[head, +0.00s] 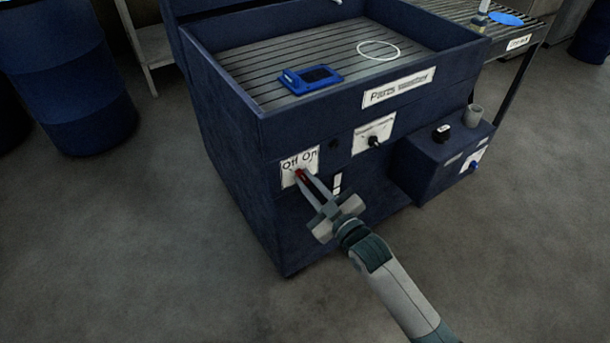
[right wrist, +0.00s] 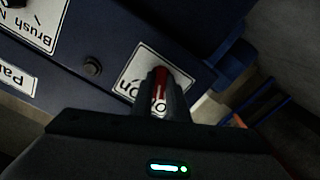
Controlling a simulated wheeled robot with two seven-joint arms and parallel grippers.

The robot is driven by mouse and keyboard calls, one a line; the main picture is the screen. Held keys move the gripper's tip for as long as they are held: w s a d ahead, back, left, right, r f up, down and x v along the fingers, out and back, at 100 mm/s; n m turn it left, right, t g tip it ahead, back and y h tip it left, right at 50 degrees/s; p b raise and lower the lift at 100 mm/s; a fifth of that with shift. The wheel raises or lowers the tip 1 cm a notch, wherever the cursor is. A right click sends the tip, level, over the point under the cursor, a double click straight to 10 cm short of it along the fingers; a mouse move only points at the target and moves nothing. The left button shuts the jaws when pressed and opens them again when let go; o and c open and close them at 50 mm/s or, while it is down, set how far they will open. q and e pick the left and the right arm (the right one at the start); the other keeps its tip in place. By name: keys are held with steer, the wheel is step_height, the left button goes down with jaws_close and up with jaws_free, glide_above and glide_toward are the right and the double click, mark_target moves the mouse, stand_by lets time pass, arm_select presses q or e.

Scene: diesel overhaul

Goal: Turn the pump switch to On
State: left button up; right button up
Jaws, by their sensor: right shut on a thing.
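The pump switch is a small red lever (head: 299,173) on a white Off/On plate (head: 289,181) at the left of the parts washer's front. My right gripper (head: 303,176) reaches it from the lower right and is shut on the red lever. In the right wrist view the red lever (right wrist: 160,78) shows between the fingers, in front of the plate (right wrist: 131,72). The fingers hide part of the lever and some lettering, so I cannot tell its exact setting. My left gripper is not in view.
The blue parts washer (head: 262,120) holds a blue frame (head: 290,82) and a white ring (head: 379,44) on its slatted top. Another knob plate (head: 362,134) is right of the switch. A blue box (head: 425,165) juts out at right. The floor in front is clear.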

steer(key=m+p, duration=0.2)
steer(key=m, duration=0.3)
steer(key=shift+d, duration=0.1)
steer(key=m+p, duration=0.2)
steer(key=m, duration=0.5)
steer(key=shift+d, duration=0.1)
steer(key=shift+w+f+m, duration=0.1)
steer(key=shift+m, duration=1.1)
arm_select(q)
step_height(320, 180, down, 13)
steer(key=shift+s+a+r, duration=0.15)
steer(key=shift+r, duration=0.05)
arm_select(e)
steer(key=o, duration=1.5)
